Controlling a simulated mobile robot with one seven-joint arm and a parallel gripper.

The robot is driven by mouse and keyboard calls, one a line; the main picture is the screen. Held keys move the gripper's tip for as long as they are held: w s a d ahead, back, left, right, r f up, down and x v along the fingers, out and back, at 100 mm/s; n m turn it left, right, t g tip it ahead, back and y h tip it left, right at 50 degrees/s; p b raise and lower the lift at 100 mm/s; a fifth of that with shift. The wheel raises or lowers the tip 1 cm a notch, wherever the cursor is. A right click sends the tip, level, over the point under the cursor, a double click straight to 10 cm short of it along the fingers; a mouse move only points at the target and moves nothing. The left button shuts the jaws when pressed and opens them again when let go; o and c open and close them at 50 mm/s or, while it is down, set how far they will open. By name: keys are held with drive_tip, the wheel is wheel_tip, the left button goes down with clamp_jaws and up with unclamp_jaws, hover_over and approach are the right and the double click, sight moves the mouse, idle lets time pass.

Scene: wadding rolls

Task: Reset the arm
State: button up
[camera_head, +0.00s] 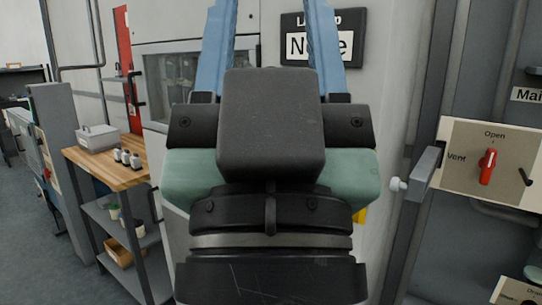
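My gripper (270,30) fills the middle of the view, seen from behind, with a black and green body and two blue fingers pointing up. The fingers stand wide apart, with only the grey cabinet wall showing between them. Their tips are cut off by the top edge of the picture. I see nothing held in the visible part of the gap. My wrist hides much of the cabinet behind it.
A wood-topped trolley (128,180) on the left carries a grey box (97,138) and several small bottles (127,159). A panel with a red vent knob (488,167) stands close on the right. Grey floor (55,250) is open at the lower left.

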wheel_tip(320, 180, up, 17)
drive_tip(key=p, duration=1.5)
drive_tip(key=shift+r, duration=0.2)
drive_tip(key=shift+d, duration=0.1)
